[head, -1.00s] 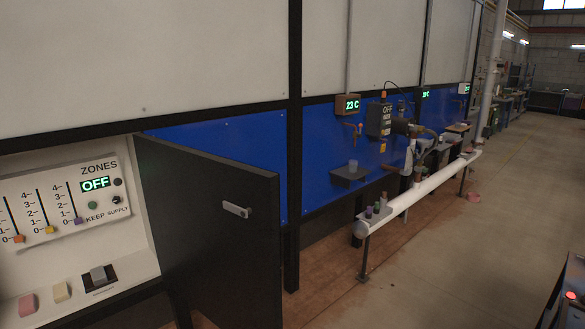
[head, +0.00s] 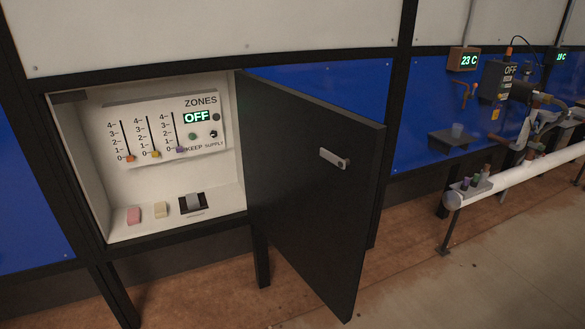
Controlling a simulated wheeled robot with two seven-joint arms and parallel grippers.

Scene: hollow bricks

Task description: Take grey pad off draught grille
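The grey pad (head: 194,201) sits on the dark draught grille (head: 203,208) in the floor of the open cabinet, right of a pink pad and a cream pad. It seems to cover the middle of the grille, with dark grille showing around it. Neither of my grippers is in the head view.
The cabinet's black door (head: 310,190) stands open on the right side. Inside, a ZONES panel (head: 165,130) with sliders reads OFF. A pink pad (head: 134,215) and a cream pad (head: 161,210) lie left of the grille. A white pipe rail (head: 520,173) runs at the right.

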